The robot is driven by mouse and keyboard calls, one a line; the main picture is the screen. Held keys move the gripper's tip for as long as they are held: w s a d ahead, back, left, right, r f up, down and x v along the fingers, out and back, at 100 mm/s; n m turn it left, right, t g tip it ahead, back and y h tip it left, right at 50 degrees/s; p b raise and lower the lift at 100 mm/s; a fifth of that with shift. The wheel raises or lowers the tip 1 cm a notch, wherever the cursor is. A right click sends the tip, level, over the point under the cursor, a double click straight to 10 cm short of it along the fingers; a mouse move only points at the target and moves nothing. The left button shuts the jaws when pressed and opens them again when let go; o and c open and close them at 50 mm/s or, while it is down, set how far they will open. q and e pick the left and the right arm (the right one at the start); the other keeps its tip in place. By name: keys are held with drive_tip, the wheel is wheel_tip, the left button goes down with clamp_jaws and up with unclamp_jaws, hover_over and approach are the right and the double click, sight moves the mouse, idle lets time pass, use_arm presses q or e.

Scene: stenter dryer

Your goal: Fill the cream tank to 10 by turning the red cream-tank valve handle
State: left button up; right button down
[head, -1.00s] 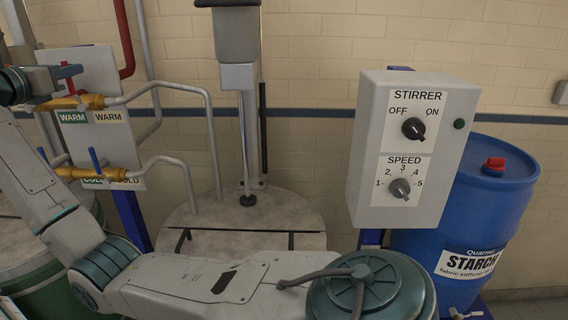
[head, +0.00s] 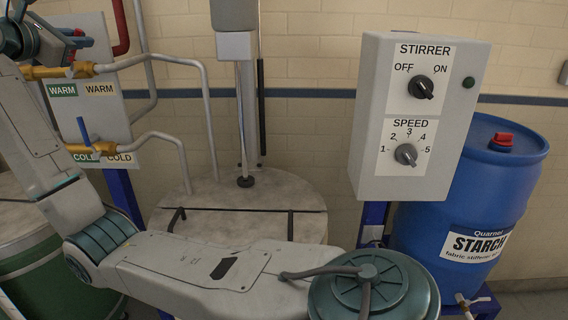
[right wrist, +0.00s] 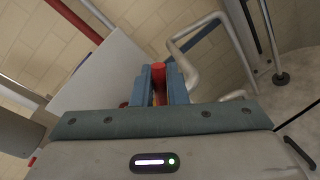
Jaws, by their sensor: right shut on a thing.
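My right gripper (head: 78,42) is at the upper left of the head view, at the upper yellow pipe fitting above the WARM labels. In the right wrist view its two blue-grey fingers (right wrist: 162,76) are shut on the red valve handle (right wrist: 158,72). The fingers hide most of the handle. In the head view my gripper covers nearly all of it. A round tank with a pale lid (head: 240,190) stands in the middle; my arm hides its body. No fill-level reading shows. My left gripper is out of view.
A blue valve handle (head: 84,130) sits on the lower COLD fitting. Bent grey pipes (head: 190,62) run from the fittings toward the tank. A stirrer control box (head: 418,110) and a blue starch barrel (head: 475,210) stand at right. A green tank (head: 50,275) is at lower left.

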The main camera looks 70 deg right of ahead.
drive_tip(key=shift+s+d+f+m, duration=0.1)
drive_tip(key=shift+s+f+m, duration=0.15)
drive_tip(key=shift+f+m, duration=0.2)
drive_tip(key=shift+s+b, duration=0.1)
drive_tip(key=shift+b, duration=0.25)
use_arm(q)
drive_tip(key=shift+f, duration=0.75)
use_arm(e)
drive_tip(key=shift+r, duration=0.1)
